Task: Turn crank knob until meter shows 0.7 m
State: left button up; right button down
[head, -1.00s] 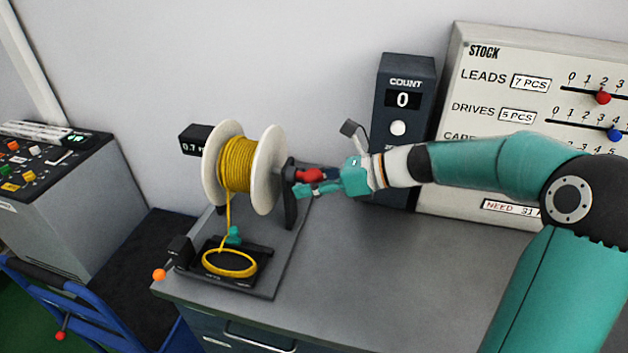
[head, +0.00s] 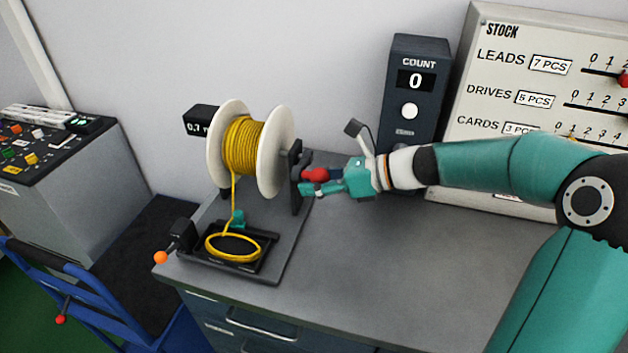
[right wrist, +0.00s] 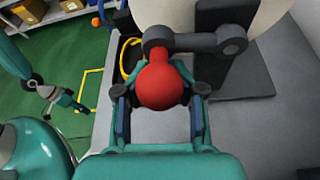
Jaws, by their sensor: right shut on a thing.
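The red crank knob (head: 316,174) sits on a dark crank arm at the right side of the spool (head: 272,162), which is wound with yellow cable. My right gripper (head: 312,180) is shut on the knob. In the right wrist view the knob (right wrist: 162,84) lies between the fingers, with the dark crank arm (right wrist: 192,42) behind it. The meter (head: 200,121) behind the spool reads 0.7, its right part hidden by the spool's flange. Yellow cable (head: 234,204) runs down to a coil in a black tray. My left gripper is not in the head view.
An orange-tipped lever (head: 161,257) stands at the left front of the bench. A count box (head: 412,95) showing 0 and a stock board (head: 490,105) stand behind my right arm. The bench top (head: 390,270) is clear at the front right.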

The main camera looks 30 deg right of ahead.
jog(key=shift+f, duration=0.35)
jog(key=c, duration=0.6)
grip_release()
jog(key=shift+s+d, duration=0.1)
jog(key=v, duration=1.1)
jog(key=shift+s+d+r, duration=0.2)
jog(key=shift+s+d, duration=0.05)
